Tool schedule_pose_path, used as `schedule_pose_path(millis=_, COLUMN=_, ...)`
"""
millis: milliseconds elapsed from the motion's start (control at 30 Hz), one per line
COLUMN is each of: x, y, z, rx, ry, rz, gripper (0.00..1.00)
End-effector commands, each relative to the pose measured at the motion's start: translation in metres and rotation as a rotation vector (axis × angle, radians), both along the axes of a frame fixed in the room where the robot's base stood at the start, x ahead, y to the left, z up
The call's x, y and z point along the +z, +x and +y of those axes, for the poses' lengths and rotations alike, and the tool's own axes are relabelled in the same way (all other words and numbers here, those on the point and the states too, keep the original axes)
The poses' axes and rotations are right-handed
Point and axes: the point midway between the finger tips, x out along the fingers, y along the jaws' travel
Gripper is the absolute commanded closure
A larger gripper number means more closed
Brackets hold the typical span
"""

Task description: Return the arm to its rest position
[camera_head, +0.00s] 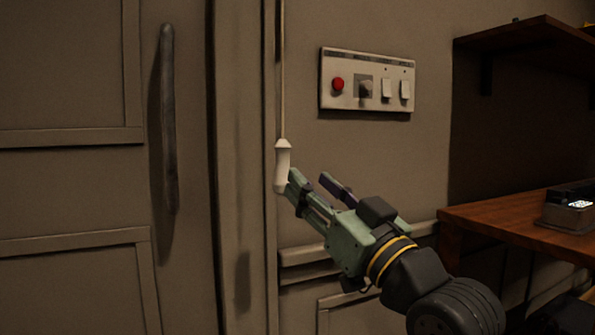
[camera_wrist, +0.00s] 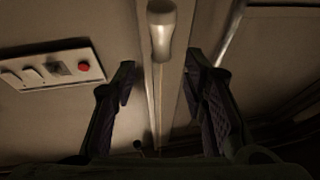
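My gripper (camera_head: 309,184) is a green and dark two-finger gripper on a dark arm coming from the lower right. It is open, with a clear gap between its fingers, and it holds nothing. In the wrist view the two dark fingers (camera_wrist: 158,80) stand wide apart. A white pull handle (camera_head: 282,166) hangs on a cord just left of the fingertips in the head view. In the wrist view the handle (camera_wrist: 161,32) shows beyond and between the fingertips. I cannot tell whether a finger touches it.
A wall panel (camera_head: 367,81) with a red button, a knob and two switches is above the gripper. A door with a long vertical handle (camera_head: 168,120) is at the left. A wooden desk (camera_head: 500,218) with a dark device (camera_head: 570,208) and a shelf (camera_head: 520,38) are at the right.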

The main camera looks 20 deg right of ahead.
Motion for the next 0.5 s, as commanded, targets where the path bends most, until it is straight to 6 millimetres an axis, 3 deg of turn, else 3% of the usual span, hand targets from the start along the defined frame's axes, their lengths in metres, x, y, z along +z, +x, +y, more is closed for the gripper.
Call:
schedule_pose_path(millis=200, x=-0.008, y=-0.018, z=-0.004, rx=0.0, ry=0.0, rz=0.001, gripper=0.6)
schedule_pose_path(millis=500, x=-0.008, y=-0.019, z=-0.004, rx=0.001, ry=-0.001, rz=0.001, gripper=0.6)
